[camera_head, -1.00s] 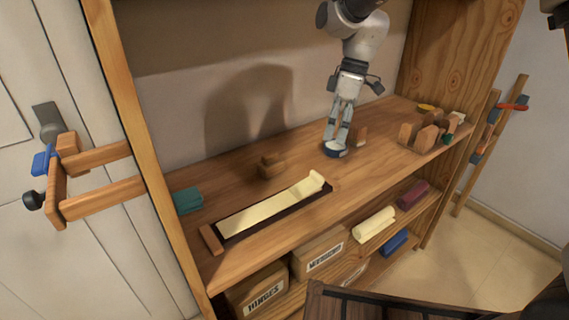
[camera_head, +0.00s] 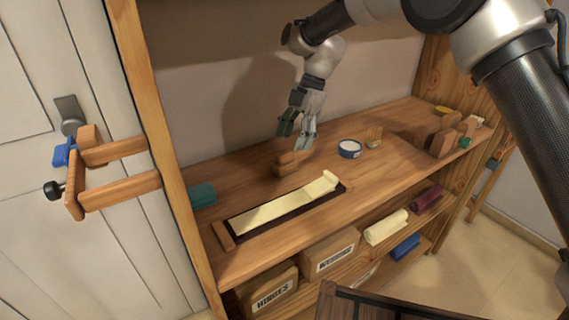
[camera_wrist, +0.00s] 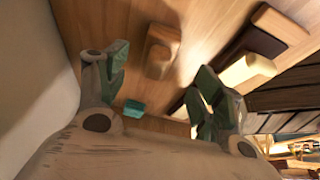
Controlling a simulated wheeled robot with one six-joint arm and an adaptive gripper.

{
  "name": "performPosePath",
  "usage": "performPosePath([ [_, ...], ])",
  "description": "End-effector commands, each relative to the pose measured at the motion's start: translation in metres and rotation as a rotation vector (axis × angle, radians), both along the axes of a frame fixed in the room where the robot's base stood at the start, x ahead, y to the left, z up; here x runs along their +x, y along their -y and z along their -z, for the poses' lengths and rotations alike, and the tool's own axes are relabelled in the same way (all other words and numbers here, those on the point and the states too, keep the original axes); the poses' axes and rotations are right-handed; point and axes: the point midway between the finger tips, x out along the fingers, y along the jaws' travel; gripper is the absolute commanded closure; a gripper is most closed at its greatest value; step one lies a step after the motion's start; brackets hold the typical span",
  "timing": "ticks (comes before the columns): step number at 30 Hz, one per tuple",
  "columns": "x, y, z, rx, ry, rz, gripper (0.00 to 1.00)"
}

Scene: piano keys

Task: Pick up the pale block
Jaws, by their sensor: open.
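My gripper (camera_head: 299,134) is open and empty, above the back of the shelf board. Its two fingers are spread in the wrist view (camera_wrist: 163,78). A brown wooden block (camera_head: 289,164) stands just below and left of the fingers; it shows between and beyond them in the wrist view (camera_wrist: 161,52). A pale cream block-like piece (camera_head: 329,180) lies at the right end of a long cream strip (camera_head: 268,212) in a dark tray; it also shows in the wrist view (camera_wrist: 246,72). I cannot tell for sure which piece is the pale block.
A round blue-rimmed tin (camera_head: 349,149) and a small wooden piece (camera_head: 373,136) stand to the right. A wooden rack (camera_head: 446,140) is at the far right. A teal block (camera_head: 202,195) is at the left. Shelf uprights close both sides.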

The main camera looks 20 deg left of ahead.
Motion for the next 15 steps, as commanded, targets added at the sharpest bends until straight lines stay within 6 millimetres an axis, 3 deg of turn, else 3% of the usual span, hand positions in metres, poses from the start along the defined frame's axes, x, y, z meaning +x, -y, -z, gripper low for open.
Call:
performPosePath([
  [15,-0.021,-0.018,0.060,-0.003,-0.003,-0.003,0.32],
])
